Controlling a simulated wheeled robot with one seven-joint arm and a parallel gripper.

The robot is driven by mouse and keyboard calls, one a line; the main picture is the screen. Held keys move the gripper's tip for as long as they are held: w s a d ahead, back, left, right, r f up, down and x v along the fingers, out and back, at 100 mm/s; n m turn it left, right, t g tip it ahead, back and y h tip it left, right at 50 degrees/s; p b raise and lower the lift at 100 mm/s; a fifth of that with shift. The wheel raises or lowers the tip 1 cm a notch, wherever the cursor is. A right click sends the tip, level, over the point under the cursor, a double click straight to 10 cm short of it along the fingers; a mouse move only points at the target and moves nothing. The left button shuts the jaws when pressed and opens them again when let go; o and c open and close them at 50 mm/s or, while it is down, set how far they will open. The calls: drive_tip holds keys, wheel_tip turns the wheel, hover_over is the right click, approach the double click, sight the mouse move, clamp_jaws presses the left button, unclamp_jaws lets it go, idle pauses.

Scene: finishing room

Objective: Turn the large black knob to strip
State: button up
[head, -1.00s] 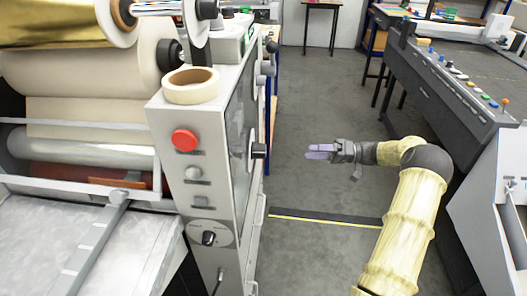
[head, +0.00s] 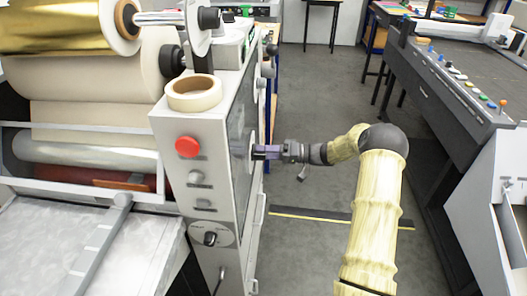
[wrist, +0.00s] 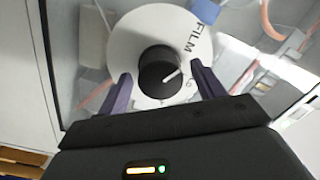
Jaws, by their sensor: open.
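The large black knob (wrist: 155,72) sits on a round white dial plate (wrist: 190,24) on the machine's side. The letters "FILM" show on the plate, with part of another word below them. The knob's white pointer line points to the right and slightly up, between these words. My gripper (wrist: 161,72) is open, one purple finger on each side of the knob, with gaps visible on both sides. In the head view my gripper (head: 262,152) is at the side panel and mostly hides the knob. The word "strip" is not readable.
The machine's front panel has a red button (head: 187,147) and a smaller black knob (head: 210,239). A tape roll (head: 194,92) lies on top. Through the clear side panel, hoses show in the wrist view. Open floor (head: 320,190) lies between this machine and the control console (head: 450,85).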

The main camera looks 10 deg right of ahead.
drive_tip(key=shift+a, duration=0.3)
drive_tip(key=c, duration=1)
